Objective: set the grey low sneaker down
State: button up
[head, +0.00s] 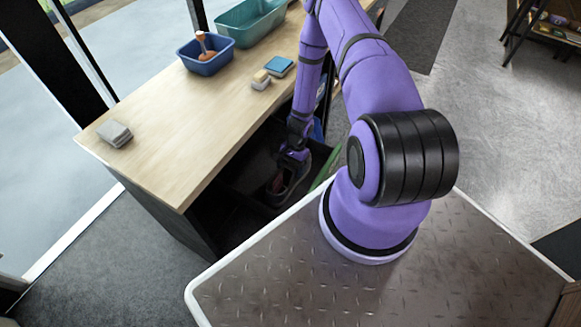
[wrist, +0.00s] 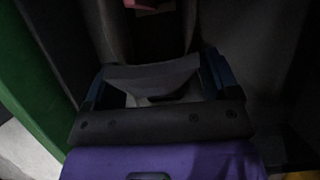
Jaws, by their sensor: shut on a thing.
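My gripper (head: 289,168) is low beside the workbench, below the level of its top, in a dark space. It is shut on the grey low sneaker (head: 277,184), which hangs below the fingers in shadow. In the wrist view the sneaker's grey upper (wrist: 150,76) sits between the two fingers, with a pinkish patch at the top edge. The sneaker's sole and whatever lies under it are too dark to make out, so I cannot tell whether it touches anything.
A green edge (head: 325,168) stands close to the gripper and fills the left of the wrist view (wrist: 30,70). The wooden workbench (head: 165,150) holds a blue tub (head: 207,66), a teal tub (head: 265,30), a blue sponge (head: 279,66) and a grey block (head: 114,133).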

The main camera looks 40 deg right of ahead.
jog(key=o, duration=1)
jog(key=v, duration=1.2)
